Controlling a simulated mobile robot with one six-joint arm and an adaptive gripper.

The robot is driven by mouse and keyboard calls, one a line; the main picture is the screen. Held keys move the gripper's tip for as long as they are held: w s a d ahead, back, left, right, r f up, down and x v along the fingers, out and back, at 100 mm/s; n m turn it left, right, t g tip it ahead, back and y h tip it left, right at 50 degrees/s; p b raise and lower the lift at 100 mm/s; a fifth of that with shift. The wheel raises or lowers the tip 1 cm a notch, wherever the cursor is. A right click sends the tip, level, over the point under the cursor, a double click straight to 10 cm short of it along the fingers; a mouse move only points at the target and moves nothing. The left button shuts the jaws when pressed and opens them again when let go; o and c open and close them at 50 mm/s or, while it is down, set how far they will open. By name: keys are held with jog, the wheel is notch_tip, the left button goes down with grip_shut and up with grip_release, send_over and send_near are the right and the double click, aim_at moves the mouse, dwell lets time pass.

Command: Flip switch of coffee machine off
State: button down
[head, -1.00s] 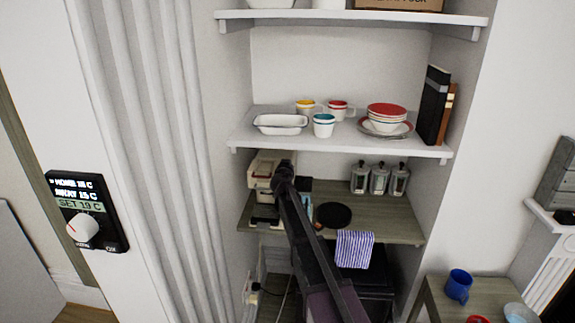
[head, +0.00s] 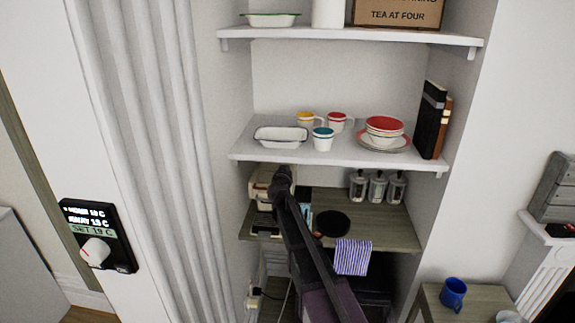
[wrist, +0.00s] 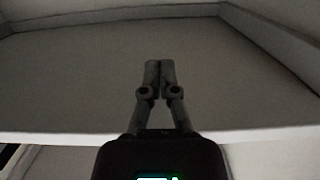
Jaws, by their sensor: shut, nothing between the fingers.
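The coffee machine (head: 259,186) is a cream-coloured unit at the left end of the wooden shelf, under the white shelf, in the head view. My dark arm reaches up in front of it and hides much of its right side. Its switch cannot be made out. My gripper is hidden behind the arm's end in the head view. In the wrist view my gripper (wrist: 160,68) is shut and empty, its two fingers side by side, pointing at a plain, dim pale surface. The coffee machine does not show clearly in the wrist view.
The white shelf (head: 240,147) just above holds a white dish (head: 281,138), cups, stacked bowls and books. The wooden shelf (head: 395,232) carries several jars (head: 377,187), a black round plate (head: 331,223) and a striped cloth (head: 352,257). A ribbed white column stands at left.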

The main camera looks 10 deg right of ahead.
jog(key=shift+r+p+v, duration=0.15)
jog(key=shift+v, duration=0.55)
jog(key=shift+r+p+v, duration=0.15)
jog(key=shift+v, duration=0.55)
jog(key=s+d+f+g+h, duration=0.1)
jog(key=s+d+f+g, duration=0.25)
jog(key=s, duration=0.25)
jog(key=s+d+f+m+g, duration=0.1)
jog(key=s+d+f+g, duration=0.1)
jog(key=s+f, duration=0.3)
jog(key=s+d+f+g+h, duration=0.1)
jog(key=s+d+f+g, duration=0.15)
jog(key=s, duration=0.45)
jog(key=s+a+f+n+g+y, duration=0.2)
jog(key=s+g+y, duration=0.1)
jog(key=s, duration=0.6)
jog(key=s+a+f+n+g+y, duration=0.2)
jog(key=s+g, duration=0.3)
jog(key=s, duration=0.5)
jog(key=shift+s+f+y, duration=0.2)
jog(key=shift+f+y, duration=0.4)
jog(key=shift+f, duration=0.05)
